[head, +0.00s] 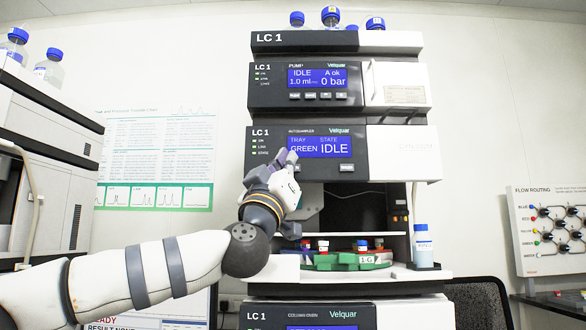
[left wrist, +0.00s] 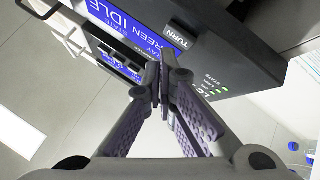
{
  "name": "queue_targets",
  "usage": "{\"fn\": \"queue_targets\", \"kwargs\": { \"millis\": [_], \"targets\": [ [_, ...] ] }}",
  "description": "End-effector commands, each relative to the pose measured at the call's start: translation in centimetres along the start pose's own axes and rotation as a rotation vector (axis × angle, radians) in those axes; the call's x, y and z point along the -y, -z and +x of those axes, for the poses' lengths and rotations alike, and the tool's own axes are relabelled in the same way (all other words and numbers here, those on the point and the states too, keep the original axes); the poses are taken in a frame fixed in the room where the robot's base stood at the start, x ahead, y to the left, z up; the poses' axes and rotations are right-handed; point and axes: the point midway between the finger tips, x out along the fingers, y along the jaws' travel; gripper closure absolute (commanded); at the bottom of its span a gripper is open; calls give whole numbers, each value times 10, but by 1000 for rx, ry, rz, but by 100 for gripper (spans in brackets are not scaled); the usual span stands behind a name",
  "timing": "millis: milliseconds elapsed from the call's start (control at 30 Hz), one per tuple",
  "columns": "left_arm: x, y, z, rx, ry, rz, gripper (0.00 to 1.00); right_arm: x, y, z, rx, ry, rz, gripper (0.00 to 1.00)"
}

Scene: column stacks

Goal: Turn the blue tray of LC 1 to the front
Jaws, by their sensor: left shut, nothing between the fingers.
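The LC 1 stack has an autosampler (head: 405,150) whose screen (head: 320,145) reads TRAY GREEN, STATE IDLE. In its open bay a green tray (head: 358,259) marked 1G faces the front and holds capped vials. I cannot make out a blue tray. My left gripper (head: 288,157) is shut and empty, in front of the panel at the screen's lower left. The left wrist view shows its closed fingertips (left wrist: 153,84) near a button marked TURN (left wrist: 183,38); I cannot tell whether they touch the panel. My right gripper is not in view.
A pump module (head: 405,88) sits above, with blue-capped bottles (head: 331,16) on top. A column oven (head: 335,312) is below. A blue-capped bottle (head: 423,246) stands right of the bay. Another instrument (head: 45,160) is at the left. A flow routing board (head: 550,230) hangs right.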

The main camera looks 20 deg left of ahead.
Motion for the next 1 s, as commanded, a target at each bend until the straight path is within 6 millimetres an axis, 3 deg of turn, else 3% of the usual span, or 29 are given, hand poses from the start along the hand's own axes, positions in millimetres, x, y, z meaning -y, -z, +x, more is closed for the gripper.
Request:
{"fn": "queue_targets", "kwargs": {
  "millis": [1000],
  "targets": [
    [4,-5,6,0,0,0,100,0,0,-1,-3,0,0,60]
  ]
}}
